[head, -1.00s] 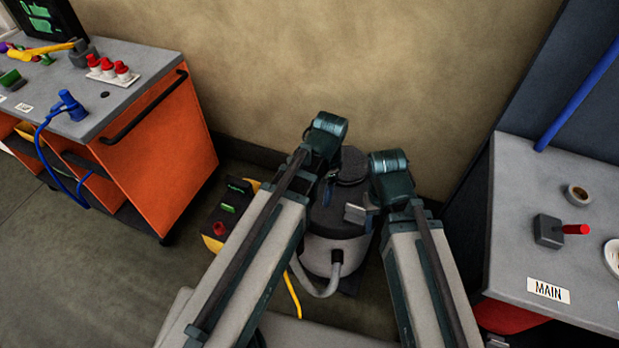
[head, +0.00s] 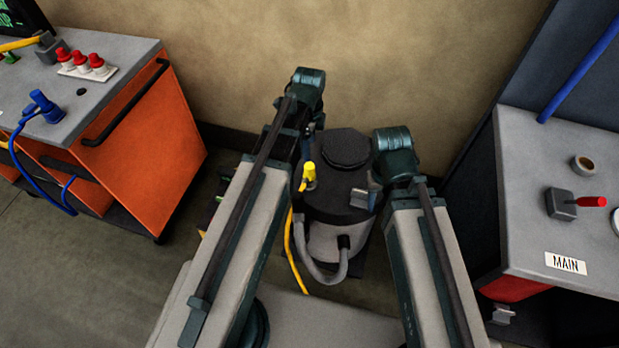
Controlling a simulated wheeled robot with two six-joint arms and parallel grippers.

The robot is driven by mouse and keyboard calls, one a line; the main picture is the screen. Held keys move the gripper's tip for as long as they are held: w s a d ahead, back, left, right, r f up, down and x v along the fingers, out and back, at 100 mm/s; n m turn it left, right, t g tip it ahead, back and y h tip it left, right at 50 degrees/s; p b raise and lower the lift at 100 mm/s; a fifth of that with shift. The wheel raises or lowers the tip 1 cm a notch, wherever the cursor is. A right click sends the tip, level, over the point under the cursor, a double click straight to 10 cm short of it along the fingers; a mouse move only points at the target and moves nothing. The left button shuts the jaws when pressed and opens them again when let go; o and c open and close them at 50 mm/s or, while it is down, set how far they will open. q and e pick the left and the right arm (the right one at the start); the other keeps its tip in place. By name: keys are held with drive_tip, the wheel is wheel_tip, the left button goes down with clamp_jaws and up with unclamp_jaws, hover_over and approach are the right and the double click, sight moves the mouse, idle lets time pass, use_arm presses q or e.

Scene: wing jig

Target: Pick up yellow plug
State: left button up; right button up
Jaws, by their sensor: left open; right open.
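A yellow plug (head: 310,173) shows between my two arms, in front of the dark canister vacuum's left side. A yellow cable (head: 298,262) hangs below it toward the floor. My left gripper (head: 304,182) is open, mostly hidden behind my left arm and close beside the plug; whether they touch cannot be told. My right gripper (head: 363,198) is open and empty in front of the vacuum, to the right of the plug, with only its grey end showing.
The vacuum (head: 338,215) stands on the floor by the wall. An orange cart (head: 155,150) with a blue plug (head: 42,106) is at left. A grey bench (head: 535,235) with a red-handled switch (head: 575,203) is at right. A box is mostly hidden behind my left arm.

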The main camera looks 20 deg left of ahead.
sight(310, 166)
use_arm(q)
drive_tip(key=shift+w+f+b, duration=0.2)
drive_tip(key=shift+f+b, duration=5.15)
drive_tip(key=shift+f, duration=0.5)
drive_tip(key=shift+r, duration=0.1)
clamp_jaws()
